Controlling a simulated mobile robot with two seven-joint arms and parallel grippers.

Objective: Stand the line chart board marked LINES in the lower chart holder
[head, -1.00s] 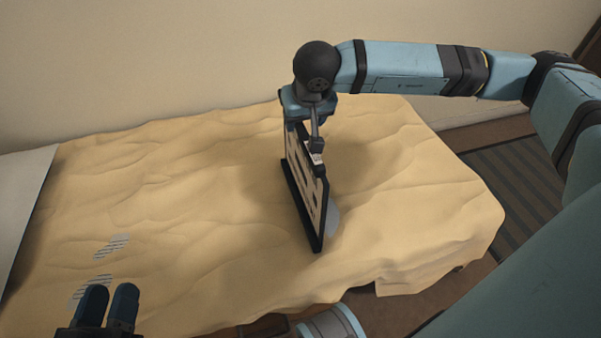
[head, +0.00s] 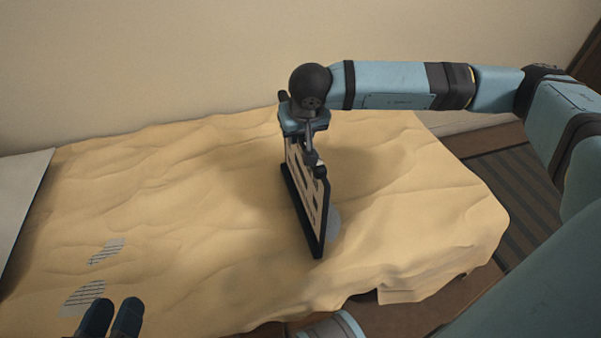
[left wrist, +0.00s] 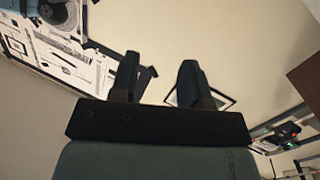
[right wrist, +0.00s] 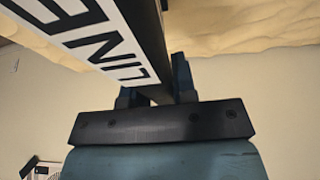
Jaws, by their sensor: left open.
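The line chart board (head: 308,192) is a pale panel with dark marks and a black edge. It is upright over the cloth; whether its lower edge touches the cloth is unclear. My right gripper (head: 312,157) is shut on its upper part. In the right wrist view, large dark letters show on the board (right wrist: 100,40), partly cut off, and the fingers (right wrist: 158,85) sit at its dark edge. My left gripper (head: 112,317) is open and empty at the lower left; its spread fingers show in the left wrist view (left wrist: 157,80). I cannot identify the lower chart holder.
A wrinkled tan cloth (head: 190,210) covers the surface, mostly clear. Two striped grey patches (head: 105,251) lie at its left, and a grey round shape (head: 334,224) beside the board. A pale panel (head: 20,195) borders the left. A plain wall stands behind.

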